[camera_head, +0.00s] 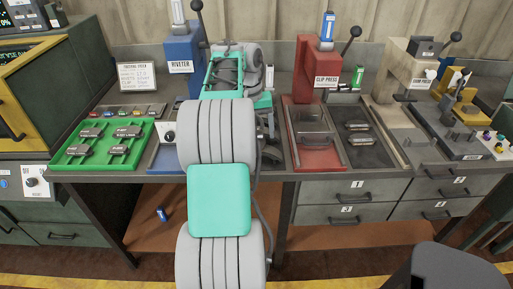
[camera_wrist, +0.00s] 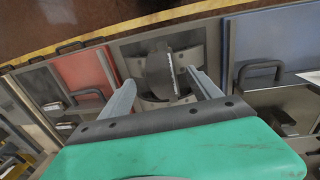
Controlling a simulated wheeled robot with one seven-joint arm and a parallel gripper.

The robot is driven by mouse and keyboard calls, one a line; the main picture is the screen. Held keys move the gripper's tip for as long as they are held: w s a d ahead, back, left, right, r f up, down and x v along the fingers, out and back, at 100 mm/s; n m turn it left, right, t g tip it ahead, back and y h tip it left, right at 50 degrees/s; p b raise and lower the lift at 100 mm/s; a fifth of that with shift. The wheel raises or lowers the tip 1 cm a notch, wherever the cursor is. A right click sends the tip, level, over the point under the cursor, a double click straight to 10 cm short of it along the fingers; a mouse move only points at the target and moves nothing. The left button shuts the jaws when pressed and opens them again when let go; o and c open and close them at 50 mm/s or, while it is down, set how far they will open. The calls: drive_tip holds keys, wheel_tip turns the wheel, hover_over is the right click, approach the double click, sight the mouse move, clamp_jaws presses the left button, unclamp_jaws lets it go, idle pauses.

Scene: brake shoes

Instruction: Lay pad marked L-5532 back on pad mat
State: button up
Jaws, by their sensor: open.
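The marks on the pads are too small to read, so I cannot tell which one is L-5532. Several dark pads (camera_head: 120,150) lie on a green mat (camera_head: 98,163) at the left. Two more dark pads (camera_head: 357,126) lie in a dark tray (camera_head: 352,157) right of the red clip press. My gripper (camera_wrist: 161,76) is open in the wrist view, with its two fingers apart. A dark curved piece (camera_wrist: 159,72) with a pale strip along one edge stands between and beyond the fingers. In the head view my arm hides the fingers and that piece.
The blue riveter (camera_head: 183,60) and red clip press (camera_head: 318,55) stand at the back of the bench. A beige press (camera_head: 393,70) and a grey fixture plate (camera_head: 440,125) are at the right. A small blue can (camera_head: 162,214) is on the lower shelf.

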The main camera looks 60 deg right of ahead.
sight(258, 143)
wheel_tip(258, 143, down, 3)
drive_tip(key=shift+s+d+r, duration=0.1)
clamp_jaws()
idle(0.7)
